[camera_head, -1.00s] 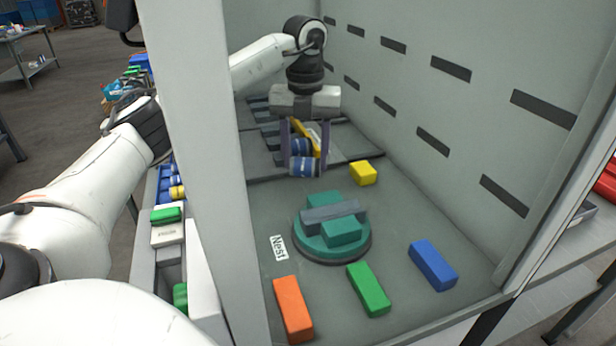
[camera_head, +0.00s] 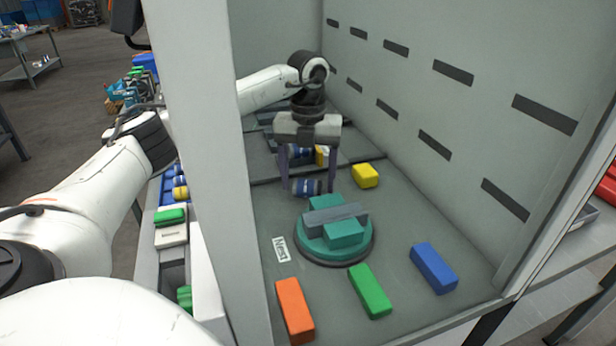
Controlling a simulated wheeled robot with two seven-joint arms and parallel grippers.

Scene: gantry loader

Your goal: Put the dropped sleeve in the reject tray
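My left gripper (camera_head: 308,186) reaches into the grey enclosure from the back left, fingers pointing down. A blue sleeve with a pale band (camera_head: 307,188) sits between its fingertips, and the fingers appear shut on it. It is behind the round teal fixture (camera_head: 333,248), apparently above the floor. Another blue piece (camera_head: 301,152) and a yellow piece (camera_head: 322,156) show behind the fingers, partly hidden. My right gripper is not in view. I cannot tell which container is the reject tray.
Yellow (camera_head: 366,175), blue (camera_head: 434,267), green (camera_head: 370,291) and orange (camera_head: 294,310) blocks lie around the fixture. A "Nest" label (camera_head: 281,249) is on the floor. A grey post (camera_head: 205,170) stands at the left. Bins with coloured parts (camera_head: 171,235) are outside it.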

